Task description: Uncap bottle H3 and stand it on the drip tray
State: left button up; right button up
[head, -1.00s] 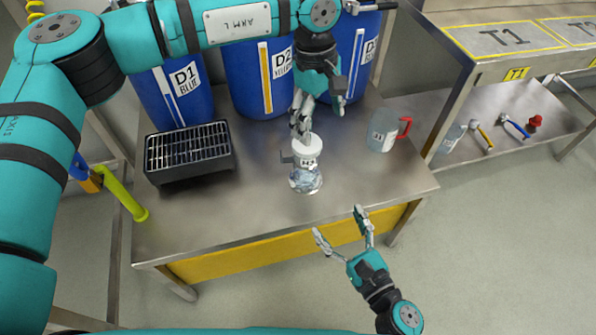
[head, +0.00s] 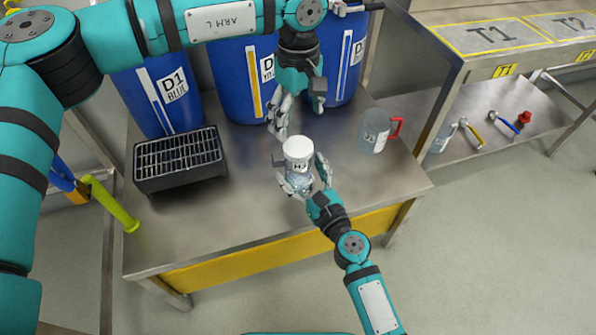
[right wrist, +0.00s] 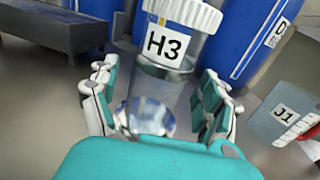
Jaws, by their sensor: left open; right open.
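Bottle H3 (head: 301,180) is clear with a white cap (head: 297,147) on it and stands upright on the steel table. In the right wrist view the bottle's H3 label (right wrist: 167,46) faces me, below the ridged cap (right wrist: 187,13). My right gripper (head: 305,177) is open, its fingers on either side of the bottle; the right wrist view (right wrist: 158,105) shows gaps between them and the glass. My left gripper (head: 298,112) is open and empty, above and behind the cap. The drip tray (head: 180,184), a black box with a metal grate, stands left of the bottle and is empty.
Blue drums, D1 (head: 165,100) among them, line the table's back. A clear jug (head: 375,132) with a red handle stands right of the bottle; its J1 label (right wrist: 285,113) shows in the right wrist view. Table space between tray and bottle is clear.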

jog(key=shift+x, duration=1.25)
jog(key=shift+c, duration=0.4)
grip_shut()
